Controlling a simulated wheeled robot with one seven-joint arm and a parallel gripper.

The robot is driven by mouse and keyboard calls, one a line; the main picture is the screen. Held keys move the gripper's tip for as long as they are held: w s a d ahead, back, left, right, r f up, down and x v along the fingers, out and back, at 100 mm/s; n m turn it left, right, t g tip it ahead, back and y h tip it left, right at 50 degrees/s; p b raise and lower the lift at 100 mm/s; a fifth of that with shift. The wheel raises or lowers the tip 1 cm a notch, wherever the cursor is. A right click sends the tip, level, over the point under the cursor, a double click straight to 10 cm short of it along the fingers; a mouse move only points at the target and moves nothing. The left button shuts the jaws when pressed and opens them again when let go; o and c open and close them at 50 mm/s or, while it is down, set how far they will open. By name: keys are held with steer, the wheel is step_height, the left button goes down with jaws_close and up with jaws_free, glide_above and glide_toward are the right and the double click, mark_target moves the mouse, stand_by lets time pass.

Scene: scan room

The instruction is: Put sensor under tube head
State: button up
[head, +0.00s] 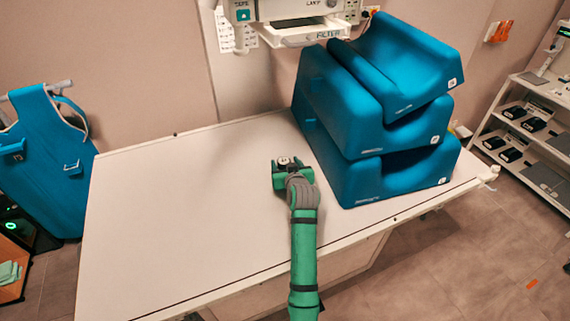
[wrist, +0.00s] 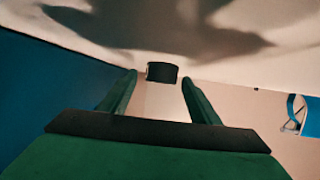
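My gripper (head: 290,168) is low over the white table, left of the blue cushions, with its fingers pointing towards the back. In the wrist view, which is upside down, its two green fingers (wrist: 159,88) stand apart. A small black piece (wrist: 162,72) shows between the fingertips, with a gap on each side. It may be the sensor; I cannot tell for sure or judge its distance. The tube head (head: 300,12) hangs above the table's back edge at the top of the head view, partly cut off, with labels on its housing.
The white table (head: 190,210) is bare to the left of my arm. Stacked blue foam cushions (head: 390,185) stand close on the right. A blue apron (head: 45,150) hangs at the far left. A shelf rack (head: 515,150) stands at the right.

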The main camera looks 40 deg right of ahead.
steer(key=shift+r, duration=0.15)
steer(key=shift+s+a+r, duration=0.1)
steer(key=shift+s, duration=0.1)
steer(key=v, duration=1)
steer(key=shift+s+a+r, duration=0.15)
steer(key=shift+s+r, duration=0.05)
steer(key=shift+s, duration=0.15)
steer(key=shift+s+a+r, duration=0.15)
steer(key=shift+a, duration=0.05)
steer(key=shift+s+d, duration=0.1)
steer(key=shift+s, duration=0.15)
